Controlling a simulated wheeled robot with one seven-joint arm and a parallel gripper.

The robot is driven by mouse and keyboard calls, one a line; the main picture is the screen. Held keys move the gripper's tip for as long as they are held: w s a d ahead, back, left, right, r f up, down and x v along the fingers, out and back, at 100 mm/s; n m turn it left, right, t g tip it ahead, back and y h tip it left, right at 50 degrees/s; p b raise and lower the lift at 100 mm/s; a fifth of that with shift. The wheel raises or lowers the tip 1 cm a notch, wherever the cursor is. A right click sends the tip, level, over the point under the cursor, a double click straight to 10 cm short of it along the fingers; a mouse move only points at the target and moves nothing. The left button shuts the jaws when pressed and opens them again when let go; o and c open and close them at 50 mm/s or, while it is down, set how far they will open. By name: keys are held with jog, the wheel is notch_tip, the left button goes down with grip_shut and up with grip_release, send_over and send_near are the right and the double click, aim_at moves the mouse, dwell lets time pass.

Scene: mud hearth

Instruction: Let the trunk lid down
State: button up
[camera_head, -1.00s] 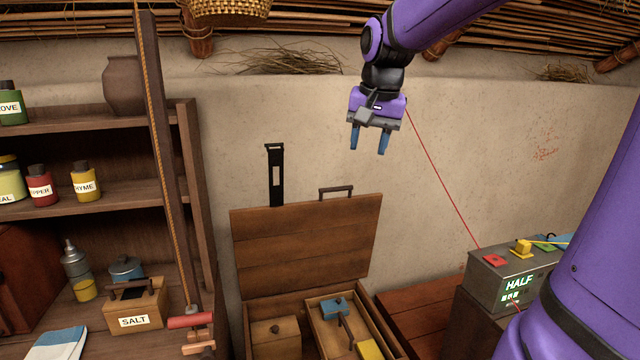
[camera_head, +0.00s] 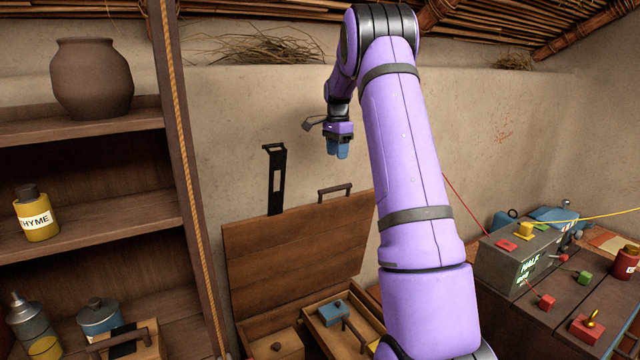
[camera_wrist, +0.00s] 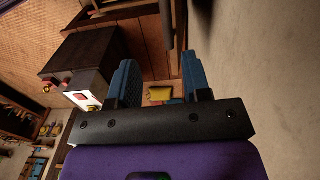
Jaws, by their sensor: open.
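The trunk lid (camera_head: 300,245) is a brown plank panel standing raised against the mud wall. A dark handle (camera_head: 335,192) and a black slotted hasp (camera_head: 274,180) stick up from its top edge. The open trunk below shows compartments, with a blue-topped item (camera_head: 333,312) in the right one. My gripper (camera_head: 338,150) is open and empty in front of the wall, above the lid's handle and apart from it. In the wrist view its two blue fingers (camera_wrist: 160,85) are spread, with a yellow thing (camera_wrist: 159,94) far below between them.
At right, a grey box (camera_head: 515,255) reading HALF sits among small coloured items. My arm hides the trunk's right side.

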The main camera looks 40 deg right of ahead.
jog(key=shift+m, duration=0.3)
jog(key=f, duration=1.1)
jog(key=shift+w+d+f, duration=0.3)
jog(key=shift+d+f, duration=0.1)
grip_shut()
